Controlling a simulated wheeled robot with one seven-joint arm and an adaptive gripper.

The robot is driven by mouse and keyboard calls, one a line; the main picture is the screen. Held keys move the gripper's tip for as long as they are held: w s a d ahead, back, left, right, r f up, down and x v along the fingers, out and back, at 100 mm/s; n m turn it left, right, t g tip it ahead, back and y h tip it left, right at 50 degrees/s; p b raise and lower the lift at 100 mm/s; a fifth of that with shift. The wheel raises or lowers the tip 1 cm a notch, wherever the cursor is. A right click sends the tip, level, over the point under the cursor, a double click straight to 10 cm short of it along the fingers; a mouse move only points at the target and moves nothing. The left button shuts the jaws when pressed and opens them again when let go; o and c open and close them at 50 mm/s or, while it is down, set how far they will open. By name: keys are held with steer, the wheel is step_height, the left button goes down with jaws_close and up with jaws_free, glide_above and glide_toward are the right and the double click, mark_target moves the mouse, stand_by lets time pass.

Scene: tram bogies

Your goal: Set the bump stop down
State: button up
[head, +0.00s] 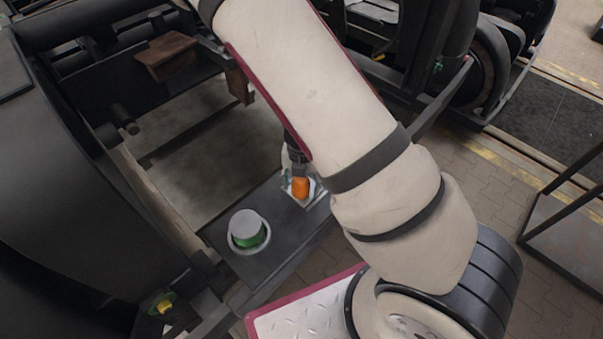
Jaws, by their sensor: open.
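An orange block (300,187), which looks like the bump stop, is at the right end of a dark flat plate (272,215). It appears to sit in or on a small pale metal holder (315,196); the exact contact is too small to tell. My gripper (298,174) is just above and around the orange block, partly hidden behind my pale arm. Its jaws are open, and the fingers are small and dark in this view. A green cylinder with a grey top (247,230) stands in a pale ring on the same plate, left of and nearer than the orange block.
Dark bogie frame parts (60,190) fill the left side. A rusty brown block (167,56) sits on a beam at upper left. A wheel (485,62) stands at upper right. A dark metal stand (570,215) is at the right edge. Paved floor (480,185) is clear between them.

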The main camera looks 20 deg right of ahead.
step_height(320, 180, up, 12)
steer(key=shift+s+f+p, duration=0.1)
steer(key=shift+p, duration=0.55)
steer(key=shift+a+r, duration=0.1)
steer(key=shift+r, duration=0.15)
steer(key=s+a+r+n+t+y, duration=0.1)
steer(key=s+a+r+n+y, duration=0.15)
steer(key=r+n, duration=0.65)
steer(key=s+a+r+n+y, duration=0.1)
steer(key=s+a+r+n, duration=0.15)
steer(key=r+n, duration=0.55)
steer(key=s+d+r+n+t+h, duration=0.1)
steer(key=s+r+n, duration=0.4)
steer(key=n, duration=0.7)
steer(key=s+d+r+n+t+h, duration=0.2)
steer(key=s+r+n, duration=0.4)
steer(key=n, duration=0.7)
steer(key=shift+d+r+t, duration=0.2)
steer(key=shift+d+t, duration=0.6)
steer(key=shift+d, duration=0.3)
steer(key=shift+w+h, duration=0.1)
steer(key=shift+h, duration=0.15)
